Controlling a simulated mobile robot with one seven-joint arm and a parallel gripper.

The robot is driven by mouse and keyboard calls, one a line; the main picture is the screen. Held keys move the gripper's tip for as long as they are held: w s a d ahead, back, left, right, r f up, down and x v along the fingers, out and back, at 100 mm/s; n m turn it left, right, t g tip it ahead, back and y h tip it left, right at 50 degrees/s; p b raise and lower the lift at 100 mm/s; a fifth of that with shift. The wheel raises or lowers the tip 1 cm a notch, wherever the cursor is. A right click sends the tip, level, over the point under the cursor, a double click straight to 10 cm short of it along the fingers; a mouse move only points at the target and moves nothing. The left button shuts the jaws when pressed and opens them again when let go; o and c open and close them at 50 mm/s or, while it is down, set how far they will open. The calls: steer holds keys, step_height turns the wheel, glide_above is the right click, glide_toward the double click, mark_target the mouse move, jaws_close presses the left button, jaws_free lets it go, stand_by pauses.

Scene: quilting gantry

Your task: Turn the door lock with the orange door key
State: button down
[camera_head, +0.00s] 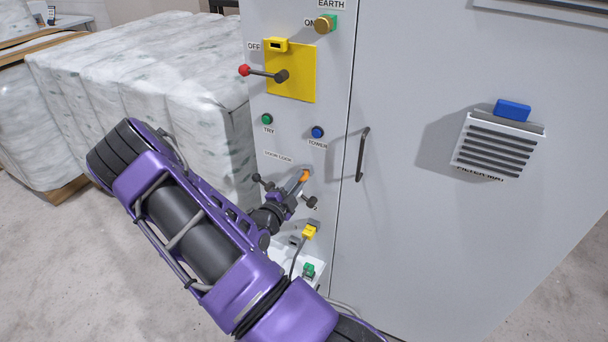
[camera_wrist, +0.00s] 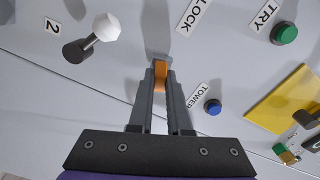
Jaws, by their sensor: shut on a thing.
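The orange door key (camera_head: 305,176) is at the grey cabinet front, near the DOOR LOCK label (camera_head: 278,155). My gripper (camera_head: 298,186) is shut on the key, whose orange part also shows between the fingertips in the wrist view (camera_wrist: 160,74). The grey door lock (camera_wrist: 158,59) shows just beyond the fingertips, and the key meets it there. How deep the key sits is hidden by the fingers and lock.
A dark door handle (camera_head: 362,155) stands out to the right. A yellow switch plate (camera_head: 300,85) with a red-tipped lever, a green TRY button (camera_head: 267,119) and a blue TOWER button (camera_head: 317,132) are above. A white-tipped knob (camera_wrist: 104,28) is close by. Wrapped bales (camera_head: 190,85) stand left.

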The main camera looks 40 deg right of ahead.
steer(key=shift+n+p, duration=0.45)
steer(key=shift+n, duration=1.55)
steer(key=n, duration=0.3)
steer(key=shift+n, duration=0.3)
